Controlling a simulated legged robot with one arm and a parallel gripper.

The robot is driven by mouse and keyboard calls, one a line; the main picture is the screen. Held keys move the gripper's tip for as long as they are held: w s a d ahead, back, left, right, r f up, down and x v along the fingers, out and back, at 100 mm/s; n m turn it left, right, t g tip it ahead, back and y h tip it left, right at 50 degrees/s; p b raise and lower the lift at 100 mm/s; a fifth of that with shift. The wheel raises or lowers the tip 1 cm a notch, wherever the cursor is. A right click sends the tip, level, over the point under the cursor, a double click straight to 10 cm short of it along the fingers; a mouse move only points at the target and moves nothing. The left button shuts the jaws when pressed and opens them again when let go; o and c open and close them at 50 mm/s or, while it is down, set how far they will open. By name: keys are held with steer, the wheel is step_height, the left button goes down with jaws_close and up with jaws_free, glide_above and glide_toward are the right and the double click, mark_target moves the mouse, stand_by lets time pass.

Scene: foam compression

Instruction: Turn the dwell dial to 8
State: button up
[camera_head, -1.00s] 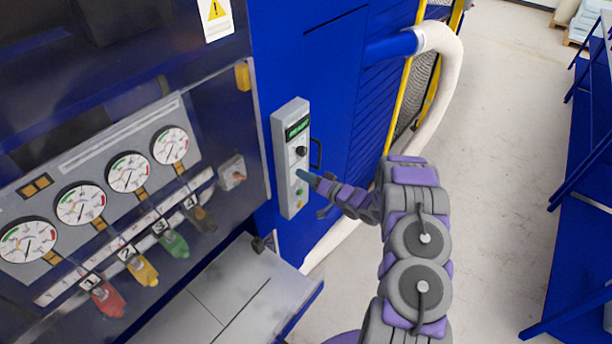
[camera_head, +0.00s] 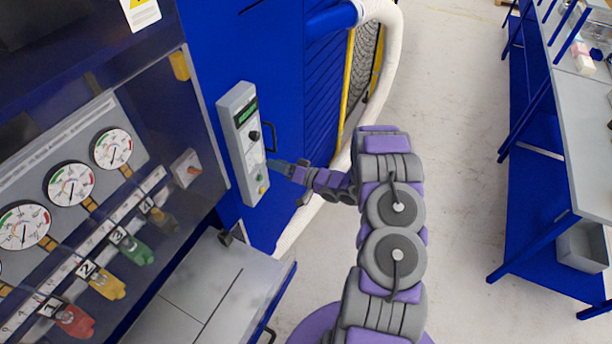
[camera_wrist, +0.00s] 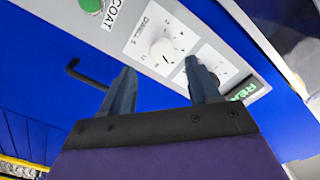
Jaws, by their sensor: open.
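The dwell dial (camera_wrist: 163,51) is a white round knob on a light plate marked DWELL S in the wrist view. Its setting is too small to read surely. My gripper (camera_wrist: 160,66) is open, one finger on either side and just short of the dial in the picture; I cannot tell whether it touches. In the head view my gripper (camera_head: 272,164) is at the right edge of the grey control panel (camera_head: 232,108), below a black knob (camera_head: 254,135). The dwell dial is not clearly visible there.
A green button (camera_wrist: 92,5) labelled COAT and a green display (camera_wrist: 243,90) flank the dials. A second dial is partly behind my right finger. A black handle (camera_wrist: 82,74) sticks out beside the panel. Gauges (camera_head: 70,184) stand left; a bench (camera_head: 590,130) stands right across open floor.

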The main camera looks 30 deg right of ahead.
steer(key=b+v, duration=0.1)
steer(key=v, duration=1)
steer(key=shift+s+d, duration=0.2)
steer(key=shift+d, duration=0.2)
steer(key=shift+f, duration=0.1)
